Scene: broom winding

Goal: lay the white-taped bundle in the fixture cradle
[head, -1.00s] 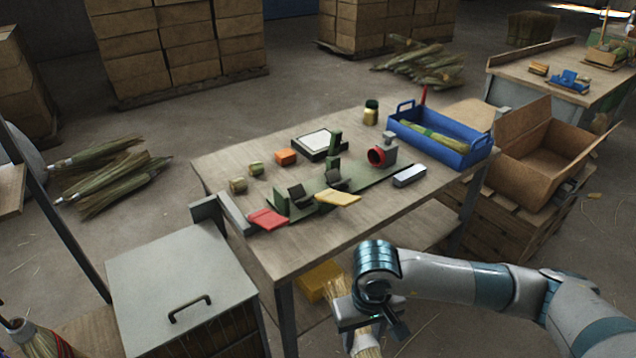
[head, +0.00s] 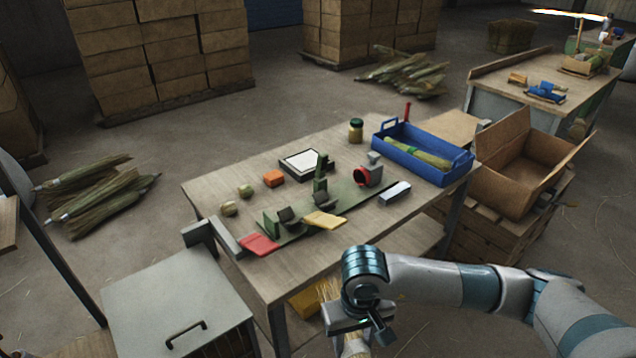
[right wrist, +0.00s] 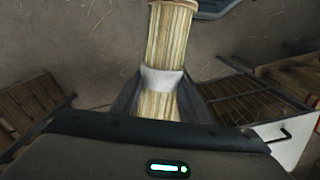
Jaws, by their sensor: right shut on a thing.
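The white-taped bundle (right wrist: 162,82) is a pale straw bundle with a white band around its middle, seen in the right wrist view. My right gripper (right wrist: 160,105) is shut on it at the band. In the head view, my right gripper (head: 352,318) is at the front edge of the workbench, and the bundle (head: 355,346) shows only in part below it. The green fixture (head: 325,205) with dark cradle blocks (head: 288,214) lies on the bench, beyond the gripper. No bundle lies in the cradle. My left gripper is not in view.
The wooden workbench (head: 215,188) also carries a blue tray (head: 412,168) with a bundle, a red pad (head: 258,244), a yellow pad (head: 325,220), a grey block (head: 395,193), an orange block (head: 273,178) and a jar (head: 356,130). A grey cabinet (head: 175,300) stands left of it.

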